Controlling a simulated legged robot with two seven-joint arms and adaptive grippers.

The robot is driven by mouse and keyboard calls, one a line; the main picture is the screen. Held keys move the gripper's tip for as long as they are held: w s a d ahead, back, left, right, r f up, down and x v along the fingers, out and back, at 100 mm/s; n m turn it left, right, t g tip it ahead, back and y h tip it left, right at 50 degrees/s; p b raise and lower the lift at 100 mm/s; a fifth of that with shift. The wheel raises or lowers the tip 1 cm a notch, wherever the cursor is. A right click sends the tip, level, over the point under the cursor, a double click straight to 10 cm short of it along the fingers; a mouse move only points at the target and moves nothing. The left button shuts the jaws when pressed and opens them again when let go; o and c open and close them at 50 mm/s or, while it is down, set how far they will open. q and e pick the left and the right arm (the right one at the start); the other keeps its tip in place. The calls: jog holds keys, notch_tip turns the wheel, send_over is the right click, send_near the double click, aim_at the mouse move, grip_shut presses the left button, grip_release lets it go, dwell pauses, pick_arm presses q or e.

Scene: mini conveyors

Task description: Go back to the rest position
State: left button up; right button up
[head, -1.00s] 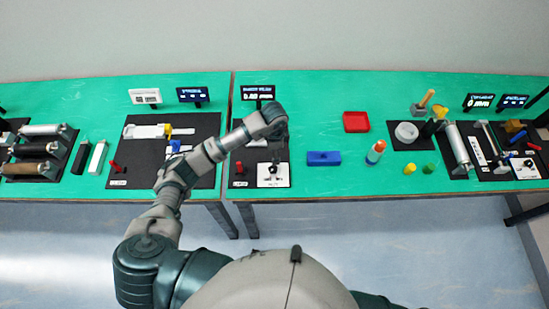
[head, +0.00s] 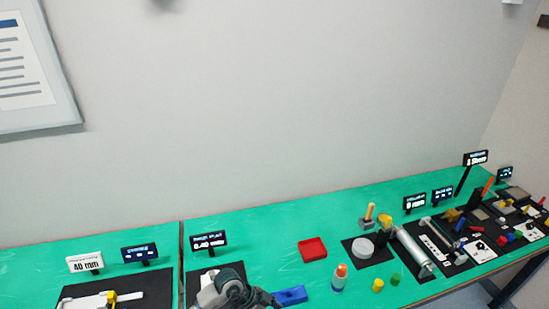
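My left arm (head: 220,289) reaches in at the bottom edge, in front of the table's left-middle part. Its grey wrist end and a dark part beside it, near the gripper (head: 250,296), show next to the blue block (head: 290,296). The fingers cannot be made out, so I cannot tell whether they are open or shut or hold anything. My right gripper is not in view.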

pick_arm(q)
jog(key=s+d+r+m+t+h, duration=0.2)
jog(key=s+d+r+h, duration=0.1)
jog(key=d+r+h, duration=0.6)
jog(key=w+a+r+n+t, duration=0.5)
jog(key=a+r+n+t, duration=0.55)
jog(key=t, duration=0.45)
jog(key=a+f+n+y, duration=1.1)
jog(key=a+f+y, duration=0.1)
jog(key=a+y, duration=0.4)
jog(key=s+a+f+g+y, duration=0.2)
jog(key=s+a+f+g, duration=0.2)
jog(key=s+f+g, duration=0.5)
jog(key=s+f+m+g+h, duration=0.1)
jog(key=s+f+m+g, duration=0.1)
jog(key=s+f, duration=0.4)
jog(key=s+f+m+g+h, duration=0.15)
jog(key=s+f, duration=0.25)
jog(key=s, duration=0.5)
notch_tip(320, 180, down, 27)
jog(key=s+g+b, duration=0.2)
jog(key=s+a+f+g, duration=0.1)
jog(key=s+a+f, duration=0.1)
jog(key=s+f, duration=1.5)
jog(key=shift+a+y+b, duration=0.25)
jog(key=shift+y+b, duration=0.1)
jog(key=shift+y, duration=0.1)
